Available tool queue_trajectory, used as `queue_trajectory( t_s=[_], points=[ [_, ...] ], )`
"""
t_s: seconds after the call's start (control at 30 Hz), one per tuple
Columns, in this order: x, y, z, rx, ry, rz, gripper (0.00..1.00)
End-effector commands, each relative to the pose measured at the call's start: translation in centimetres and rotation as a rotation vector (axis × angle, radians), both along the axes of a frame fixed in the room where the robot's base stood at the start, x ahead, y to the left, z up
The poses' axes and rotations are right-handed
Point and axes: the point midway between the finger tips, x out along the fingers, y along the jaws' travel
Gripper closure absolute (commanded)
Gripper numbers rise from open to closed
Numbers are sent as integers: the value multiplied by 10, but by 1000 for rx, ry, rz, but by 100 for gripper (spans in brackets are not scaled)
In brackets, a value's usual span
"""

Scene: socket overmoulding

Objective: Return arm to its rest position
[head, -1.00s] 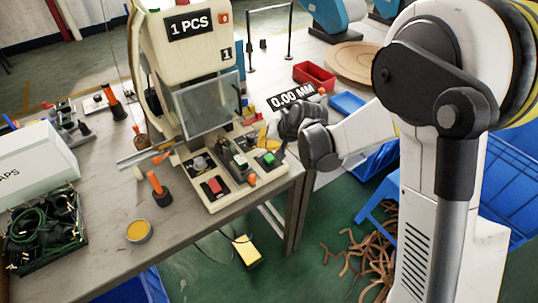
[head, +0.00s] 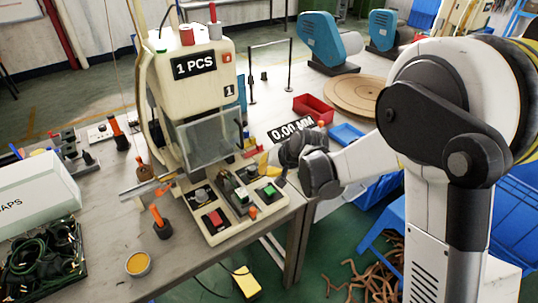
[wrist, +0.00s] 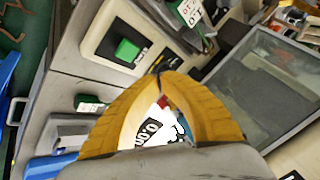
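My gripper (wrist: 160,80) shows large in the wrist view, with two yellow curved fingers. Their tips meet, and nothing is held between them. Through the gap between the fingers I see part of a white and black label. In the head view my gripper is a small yellow patch (head: 264,163) at the right side of the moulding machine (head: 190,85), mostly hidden by my dark wrist. My arm reaches in from the right, bent, above the table's right end.
A red bin (head: 313,108) and a round wooden disc (head: 354,93) stand behind. A caps box (head: 40,192) and cable tray (head: 45,262) are at left.

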Motion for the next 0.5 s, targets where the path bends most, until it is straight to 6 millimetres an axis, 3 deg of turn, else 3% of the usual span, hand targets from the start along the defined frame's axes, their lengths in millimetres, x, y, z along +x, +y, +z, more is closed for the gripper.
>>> queue_trajectory(
  t_s=[0.13,0.23,0.37,0.5],
  points=[
    [-1,-2,3,-3,-2,-1,100],
    [-9,-11,18,-20,-9,-5,100],
    [-34,-38,57,-68,-30,-16,100],
    [-77,-75,101,-141,-57,-28,100]
  ],
)
